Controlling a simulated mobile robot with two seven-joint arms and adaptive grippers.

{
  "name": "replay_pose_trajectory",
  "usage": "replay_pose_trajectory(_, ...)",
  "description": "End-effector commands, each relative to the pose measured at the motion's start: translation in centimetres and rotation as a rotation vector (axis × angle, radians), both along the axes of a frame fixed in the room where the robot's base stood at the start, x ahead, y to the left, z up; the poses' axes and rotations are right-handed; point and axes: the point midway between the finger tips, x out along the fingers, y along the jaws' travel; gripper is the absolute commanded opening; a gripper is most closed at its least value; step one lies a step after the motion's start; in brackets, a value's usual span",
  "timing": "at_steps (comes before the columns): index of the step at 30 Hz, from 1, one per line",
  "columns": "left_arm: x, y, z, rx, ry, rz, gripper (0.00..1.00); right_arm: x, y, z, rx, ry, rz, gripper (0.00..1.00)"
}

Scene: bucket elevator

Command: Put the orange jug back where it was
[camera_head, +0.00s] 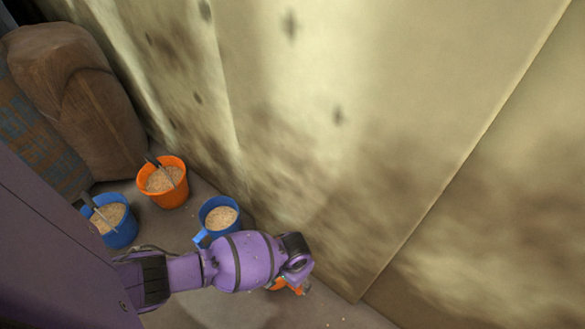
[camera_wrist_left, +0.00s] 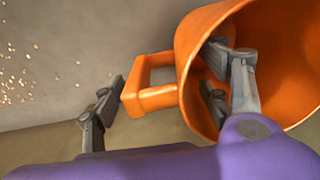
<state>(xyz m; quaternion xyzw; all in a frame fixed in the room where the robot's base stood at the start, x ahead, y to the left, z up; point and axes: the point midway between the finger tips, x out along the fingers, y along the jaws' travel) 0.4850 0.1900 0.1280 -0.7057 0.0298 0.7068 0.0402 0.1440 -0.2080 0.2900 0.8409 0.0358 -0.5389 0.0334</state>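The orange jug (camera_wrist_left: 255,75) fills the right of the left wrist view, its open mouth turned to the right and no contents visible in the part shown. Its square handle (camera_wrist_left: 152,98) points left. My left gripper (camera_wrist_left: 165,90) has one finger inside the jug and the other against the outer side of the handle, with wall and handle between them. In the head view a small orange part of the jug (camera_head: 287,288) shows below my left gripper (camera_head: 300,285); the rest is hidden by my arm. My right gripper is in neither view.
An orange bucket (camera_head: 148,180) and two blue buckets (camera_head: 122,233) (camera_head: 205,222) of grain stand on the floor left of my gripper. Brown sacks (camera_head: 80,95) lie behind. A stained wall (camera_head: 330,130) rises close by. Grains lie scattered on the floor (camera_wrist_left: 45,60).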

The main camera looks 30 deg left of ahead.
Motion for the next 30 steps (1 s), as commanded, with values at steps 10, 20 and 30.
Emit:
replay_pose_trajectory(10, 0.0, 0.0, 0.1, 0.000, 0.000, 0.000, 0.77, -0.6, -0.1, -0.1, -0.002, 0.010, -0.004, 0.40)
replay_pose_trajectory(20, 0.2, -0.1, 5.6, 0.000, -0.005, -0.001, 0.77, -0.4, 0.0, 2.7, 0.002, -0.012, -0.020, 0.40)
replay_pose_trajectory(30, 0.1, -0.2, 11.5, -0.001, -0.002, 0.000, 0.77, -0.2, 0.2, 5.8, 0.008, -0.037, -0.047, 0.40)
